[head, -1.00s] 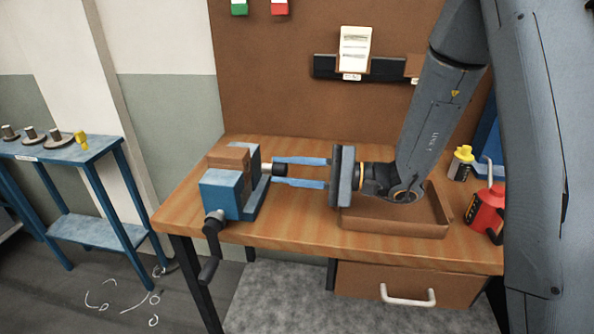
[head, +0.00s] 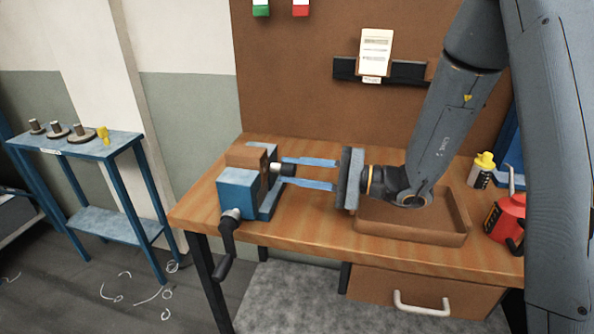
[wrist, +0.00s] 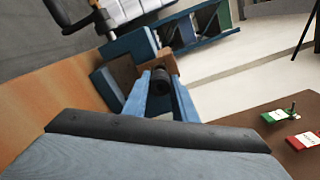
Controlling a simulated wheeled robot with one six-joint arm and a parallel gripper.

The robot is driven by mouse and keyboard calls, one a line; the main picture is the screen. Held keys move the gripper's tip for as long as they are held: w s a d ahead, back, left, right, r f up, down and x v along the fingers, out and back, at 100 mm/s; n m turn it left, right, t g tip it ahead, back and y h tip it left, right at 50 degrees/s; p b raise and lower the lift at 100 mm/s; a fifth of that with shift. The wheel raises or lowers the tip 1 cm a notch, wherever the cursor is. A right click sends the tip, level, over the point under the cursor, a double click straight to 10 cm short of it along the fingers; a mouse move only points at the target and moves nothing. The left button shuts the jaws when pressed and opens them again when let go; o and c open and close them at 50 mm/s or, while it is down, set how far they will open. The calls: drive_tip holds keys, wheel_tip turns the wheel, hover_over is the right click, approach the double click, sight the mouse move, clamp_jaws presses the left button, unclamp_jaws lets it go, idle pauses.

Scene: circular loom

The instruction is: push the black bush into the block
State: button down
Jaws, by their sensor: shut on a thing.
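The black bush (head: 288,169) is held between the long blue fingers of my gripper (head: 284,171), which is shut on it. A short pale piece (head: 275,170) shows in front of the bush, towards the block. The brown block (head: 248,156) sits clamped in a blue vise (head: 238,192) at the bench's left end. In the wrist view the bush (wrist: 160,80) lies between the fingers (wrist: 158,88), with the block (wrist: 166,60) just beyond it. The block's hole is hidden, and I cannot tell whether the pale piece touches or enters the block.
The vise's dark crank (head: 228,242) hangs off the front edge of the wooden bench (head: 310,228). A brown tray (head: 412,236) lies below my wrist. A red can (head: 508,218) and a yellow-capped bottle (head: 483,170) stand at the right. A blue side table (head: 75,146) holds small parts.

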sight(280, 165)
drive_tip(key=shift+w+a, duration=0.2)
drive_tip(key=shift+a, duration=1)
drive_tip(key=shift+a, duration=0.35)
drive_tip(key=shift+a, duration=0.1)
drive_tip(key=c, duration=1.4)
unclamp_jaws()
drive_tip(key=shift+o, duration=0.2)
drive_tip(key=shift+s+d+b, duration=0.15)
drive_tip(key=shift+d+b, duration=0.25)
drive_tip(key=shift+d, duration=0.9)
drive_tip(key=shift+s+d+b, duration=0.2)
drive_tip(key=shift+d+b, duration=0.2)
drive_tip(key=shift+d, duration=0.85)
drive_tip(key=shift+s+d+b, duration=0.15)
drive_tip(key=shift+d+b, duration=0.25)
drive_tip(key=shift+d, duration=0.9)
